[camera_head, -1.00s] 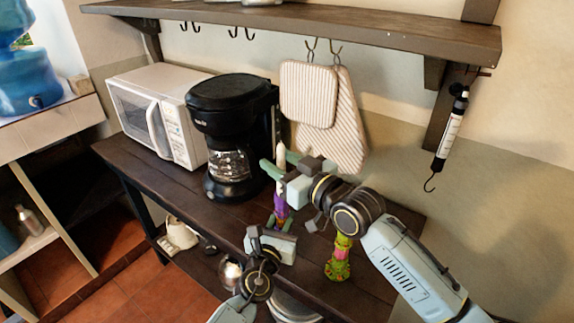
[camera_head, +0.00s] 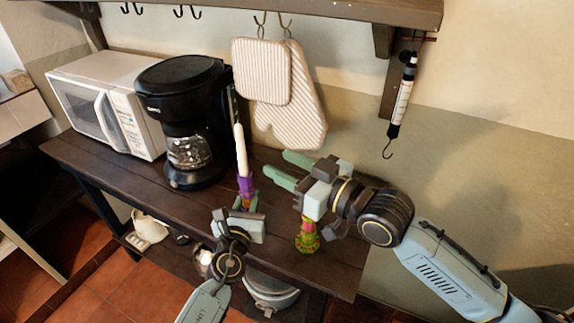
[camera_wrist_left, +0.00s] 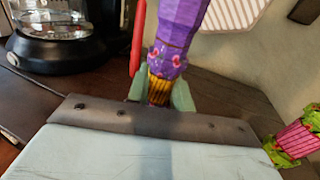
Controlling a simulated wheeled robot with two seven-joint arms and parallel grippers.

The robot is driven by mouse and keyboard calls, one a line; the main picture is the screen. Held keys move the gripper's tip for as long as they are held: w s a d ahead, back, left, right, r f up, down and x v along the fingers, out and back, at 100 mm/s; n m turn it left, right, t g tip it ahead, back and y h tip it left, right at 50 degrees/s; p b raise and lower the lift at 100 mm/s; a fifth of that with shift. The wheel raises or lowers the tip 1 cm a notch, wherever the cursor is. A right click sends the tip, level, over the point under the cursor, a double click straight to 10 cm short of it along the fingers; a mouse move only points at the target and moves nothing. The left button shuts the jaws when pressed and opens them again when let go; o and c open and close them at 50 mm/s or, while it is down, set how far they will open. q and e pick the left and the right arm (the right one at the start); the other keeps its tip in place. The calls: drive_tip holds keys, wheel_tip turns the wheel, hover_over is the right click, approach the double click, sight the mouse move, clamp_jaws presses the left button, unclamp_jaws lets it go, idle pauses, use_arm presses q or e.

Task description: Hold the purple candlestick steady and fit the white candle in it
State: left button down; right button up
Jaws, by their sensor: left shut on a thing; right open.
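The purple candlestick (camera_head: 245,186) stands upright on the dark wooden table. My left gripper (camera_head: 244,205) is shut on its lower part. In the left wrist view the candlestick (camera_wrist_left: 180,25) rises from between the green fingers (camera_wrist_left: 160,93), which close around its striped yellow section. The white candle (camera_head: 240,150) stands upright in the top of the candlestick, with nothing else holding it. Its lower end is hidden inside the holder. My right gripper (camera_head: 284,172) is open and empty, to the right of the candle and apart from it.
A black coffee maker (camera_head: 187,120) and a white microwave (camera_head: 107,105) stand to the left. A green and pink candlestick (camera_head: 307,236) stands below my right gripper. Striped potholders (camera_head: 262,72) hang behind from the shelf (camera_head: 300,10).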

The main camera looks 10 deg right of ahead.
use_arm(q)
drive_tip(key=c, duration=1.2)
unclamp_jaws()
drive_tip(key=shift+o, duration=0.2)
drive_tip(key=shift+s, duration=0.1)
